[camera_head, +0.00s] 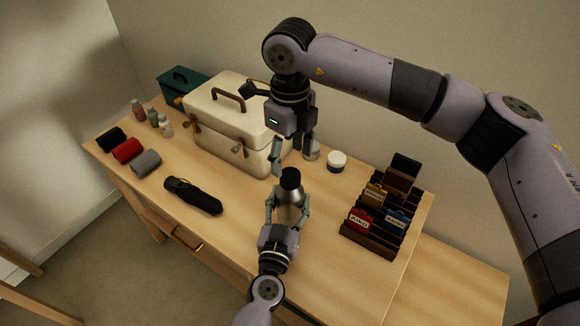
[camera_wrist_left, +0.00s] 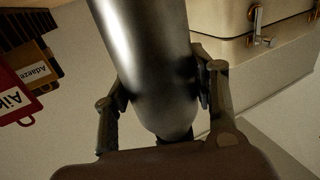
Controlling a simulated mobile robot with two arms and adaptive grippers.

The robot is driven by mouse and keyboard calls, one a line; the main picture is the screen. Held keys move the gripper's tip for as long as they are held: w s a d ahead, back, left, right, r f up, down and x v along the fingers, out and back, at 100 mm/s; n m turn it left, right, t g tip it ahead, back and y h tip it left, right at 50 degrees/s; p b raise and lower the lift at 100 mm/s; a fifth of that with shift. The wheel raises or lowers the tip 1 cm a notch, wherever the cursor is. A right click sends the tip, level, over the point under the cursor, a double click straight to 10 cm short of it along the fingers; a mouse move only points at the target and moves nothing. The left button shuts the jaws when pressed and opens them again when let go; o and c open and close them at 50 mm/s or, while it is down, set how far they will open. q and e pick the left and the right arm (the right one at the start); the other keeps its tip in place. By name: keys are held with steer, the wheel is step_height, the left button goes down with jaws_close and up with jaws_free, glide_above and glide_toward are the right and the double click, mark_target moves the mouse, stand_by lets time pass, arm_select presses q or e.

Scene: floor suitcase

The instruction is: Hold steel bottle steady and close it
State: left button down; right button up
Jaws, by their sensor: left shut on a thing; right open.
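The steel bottle (camera_head: 289,205) stands on the table in front of the cream suitcase, with a black cap (camera_head: 290,178) on its top. Whether the cap is fully closed cannot be told. My left gripper (camera_head: 288,208) is shut around the bottle's body. In the left wrist view, the bottle (camera_wrist_left: 150,60) sits between the two fingers, its lower end showing. My right gripper (camera_head: 291,160) hangs pointing down just above and behind the cap. It is open, with one finger to each side and nothing seen between them.
A white jar (camera_head: 336,162) and a tag rack (camera_head: 372,238) are to the right. The front right tabletop is clear.

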step_height(320, 180, up, 6)
steer(key=shift+r, duration=0.25)
arm_select(q)
steer(key=c, duration=0.6)
jaws_free()
steer(key=shift+s, duration=0.1)
steer(key=v, duration=1.2)
